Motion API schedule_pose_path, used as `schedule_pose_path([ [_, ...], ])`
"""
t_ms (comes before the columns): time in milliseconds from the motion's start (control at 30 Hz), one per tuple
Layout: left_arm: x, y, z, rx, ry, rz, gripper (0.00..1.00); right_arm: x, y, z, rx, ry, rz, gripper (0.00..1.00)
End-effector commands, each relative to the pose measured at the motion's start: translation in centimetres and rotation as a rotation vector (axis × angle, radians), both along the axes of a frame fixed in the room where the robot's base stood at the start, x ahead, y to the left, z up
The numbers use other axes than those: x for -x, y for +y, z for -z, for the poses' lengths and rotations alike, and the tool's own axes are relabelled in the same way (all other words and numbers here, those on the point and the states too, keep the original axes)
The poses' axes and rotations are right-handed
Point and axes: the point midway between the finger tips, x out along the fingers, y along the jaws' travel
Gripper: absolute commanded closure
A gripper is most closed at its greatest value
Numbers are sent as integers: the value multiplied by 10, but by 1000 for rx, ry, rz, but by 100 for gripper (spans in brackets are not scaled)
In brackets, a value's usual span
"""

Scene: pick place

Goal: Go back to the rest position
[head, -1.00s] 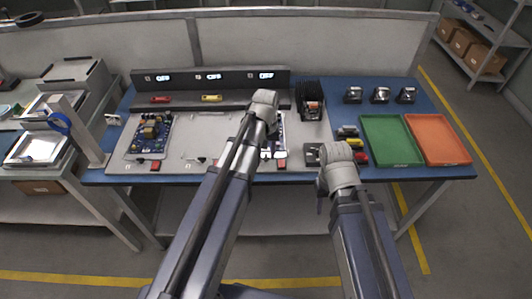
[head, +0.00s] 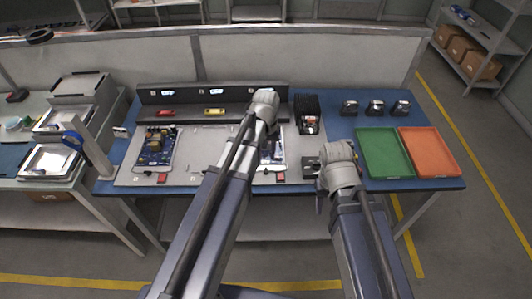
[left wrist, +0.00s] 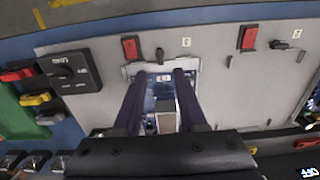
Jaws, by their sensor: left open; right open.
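My left gripper (left wrist: 160,88) is open in the left wrist view, its two dark fingers apart over a board (left wrist: 163,96) in a fixture on the grey panel. I see no contact between the fingers and the board; its far part is hidden. In the head view my left wrist covers much of this board (head: 278,150). My right gripper (head: 321,192) is in front of the table's right half, its jaws mostly hidden by its wrist. I see nothing held in either gripper.
The blue table (head: 340,125) carries another circuit board (head: 157,147) at left, a black bin (head: 307,104), a green tray (head: 384,153) and an orange tray (head: 428,152). A side bench (head: 42,160) stands left.

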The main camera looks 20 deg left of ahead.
Motion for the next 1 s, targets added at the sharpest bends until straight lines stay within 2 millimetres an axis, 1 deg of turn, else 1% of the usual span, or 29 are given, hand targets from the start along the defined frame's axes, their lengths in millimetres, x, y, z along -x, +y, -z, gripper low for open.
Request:
schedule_pose_path([
  [33, 0, 0, -3, 0, 0, 0, 59, 0, 0, -3, 0, 0, 0, 50],
  [300, 0, 0, -2, 0, 0, 1, 59, 0, 0, -2, 0, 0, 0, 50],
  [367, 5, -4, -2, -2, 1, 15, 59, 0, 0, -2, 0, 0, 0, 50],
  [467, 30, -27, -2, -15, 9, 105, 59, 0, 0, -2, 0, 0, 0, 50],
  [500, 46, -39, -2, -24, 14, 162, 59, 0, 0, -2, 0, 0, 0, 50],
  [567, 70, -57, -2, -39, 23, 253, 59, 0, 0, -2, 0, 0, 0, 50],
  [600, 85, -67, -2, -49, 29, 313, 59, 0, 0, -2, 0, 0, 0, 50],
  [700, 117, -87, -2, -72, 41, 443, 59, 0, 0, -2, 0, 0, 0, 50],
  [733, 125, -91, -3, -77, 44, 475, 59, 0, 0, -2, 0, 0, 0, 50],
  [800, 139, -98, -3, -88, 50, 536, 59, 0, 0, -2, 0, 0, 0, 50],
  [867, 146, -102, -3, -94, 53, 570, 59, 0, 0, -2, 0, 0, 0, 50],
  [1000, 151, -105, -3, -100, 56, 599, 59, 0, 0, -2, 0, 0, 0, 50],
])
